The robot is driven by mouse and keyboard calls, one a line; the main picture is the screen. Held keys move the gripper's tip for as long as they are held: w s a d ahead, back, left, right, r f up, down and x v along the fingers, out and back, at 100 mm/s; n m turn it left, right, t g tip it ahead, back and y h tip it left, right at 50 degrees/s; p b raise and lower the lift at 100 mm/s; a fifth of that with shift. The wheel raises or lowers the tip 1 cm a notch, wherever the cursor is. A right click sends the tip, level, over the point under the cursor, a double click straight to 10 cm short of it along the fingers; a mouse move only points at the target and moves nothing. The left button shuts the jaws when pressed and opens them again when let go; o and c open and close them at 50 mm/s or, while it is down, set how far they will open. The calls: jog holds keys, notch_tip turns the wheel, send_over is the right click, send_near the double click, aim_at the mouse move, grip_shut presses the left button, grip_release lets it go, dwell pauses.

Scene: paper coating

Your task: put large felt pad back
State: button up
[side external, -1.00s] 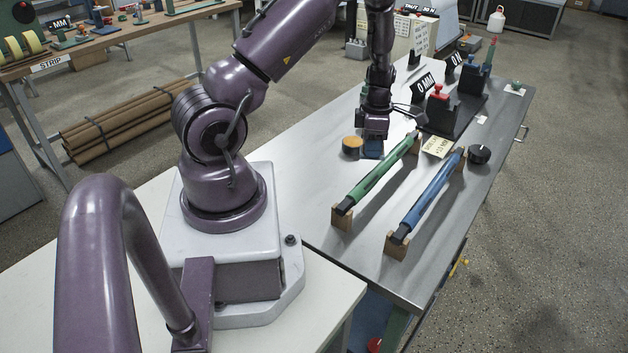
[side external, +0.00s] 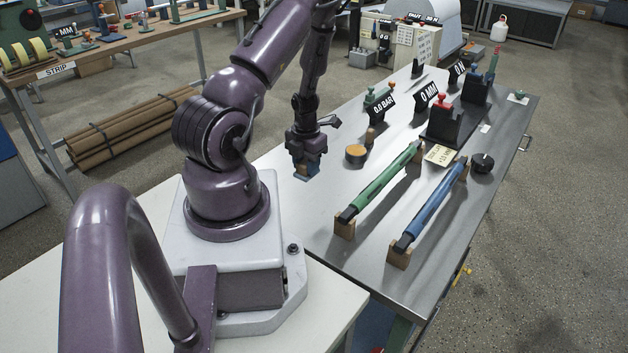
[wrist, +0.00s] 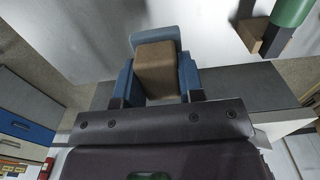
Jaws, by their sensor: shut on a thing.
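My gripper (side external: 305,165) is shut on a blue block with a tan-brown face, seemingly the large felt pad (side external: 303,173). In the wrist view the brown part of the pad (wrist: 155,68) sits between the blue-grey jaws of my gripper (wrist: 157,82), with a blue part beyond it. My gripper points down over the left part of the steel table, left of the round tan-topped puck (side external: 356,154). I cannot tell the pad's exact height above the table. No marked place for the pad can be made out.
A green bar (side external: 380,182) and a blue bar (side external: 431,206) rest on wooden blocks to the right. A black knob (side external: 482,163), number signs (side external: 426,97) and a dark stand with a red top (side external: 446,122) are farther along. The steel table (side external: 325,215) is bare around my gripper.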

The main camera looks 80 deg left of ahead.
send_over(314, 189)
notch_tip(314, 189, down, 6)
jog(key=shift+f, duration=1.75)
jog(key=o, duration=0.9)
jog(key=shift+f, duration=0.15)
